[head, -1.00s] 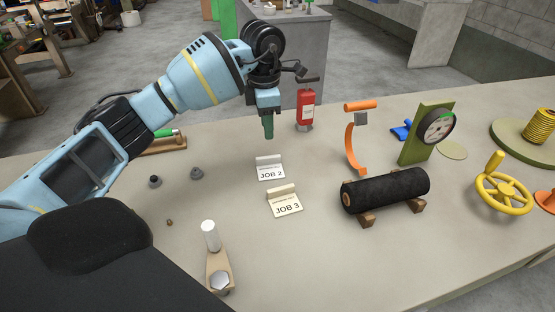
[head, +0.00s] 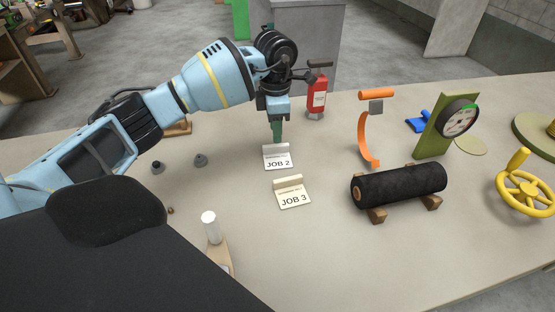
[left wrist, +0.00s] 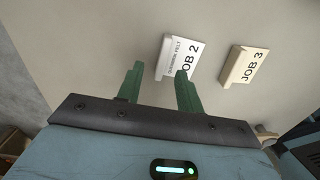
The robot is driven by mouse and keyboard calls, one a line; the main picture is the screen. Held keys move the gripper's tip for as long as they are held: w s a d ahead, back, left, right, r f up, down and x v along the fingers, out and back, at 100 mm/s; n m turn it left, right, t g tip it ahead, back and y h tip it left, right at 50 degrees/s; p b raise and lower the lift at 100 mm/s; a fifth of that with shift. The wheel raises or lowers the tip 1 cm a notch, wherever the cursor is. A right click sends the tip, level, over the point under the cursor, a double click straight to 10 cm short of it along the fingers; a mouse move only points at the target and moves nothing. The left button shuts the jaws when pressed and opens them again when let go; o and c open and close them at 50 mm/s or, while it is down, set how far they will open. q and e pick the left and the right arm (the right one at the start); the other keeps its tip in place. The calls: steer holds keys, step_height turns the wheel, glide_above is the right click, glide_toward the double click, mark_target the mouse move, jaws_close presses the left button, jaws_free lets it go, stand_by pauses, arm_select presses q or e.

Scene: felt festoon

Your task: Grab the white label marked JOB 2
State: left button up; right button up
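The white label marked JOB 2 (head: 278,162) stands on the workbench as a small folded card with an upright back edge. It also shows in the left wrist view (left wrist: 177,58), just beyond the right-hand finger, which overlaps its lower part. My left gripper (head: 278,138) points down with its green fingers just above and behind the label's upright edge in the head view. In the left wrist view the left gripper (left wrist: 159,68) is open, with nothing between its fingers. I cannot tell whether a finger touches the label. My right gripper is not in view.
A cream label marked JOB 3 (head: 292,194) stands close in front. A black roll (head: 400,184) on wooden cradles, an orange curved tool (head: 365,135) and a green-framed gauge (head: 445,125) stand to the right. A red extinguisher-like bottle (head: 316,95) is behind.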

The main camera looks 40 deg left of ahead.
mark_target(276, 145)
arm_select(q)
step_height(276, 145, down, 4)
steer(key=shift+s+d+f, duration=0.1)
steer(key=shift+s, duration=0.05)
jaws_close()
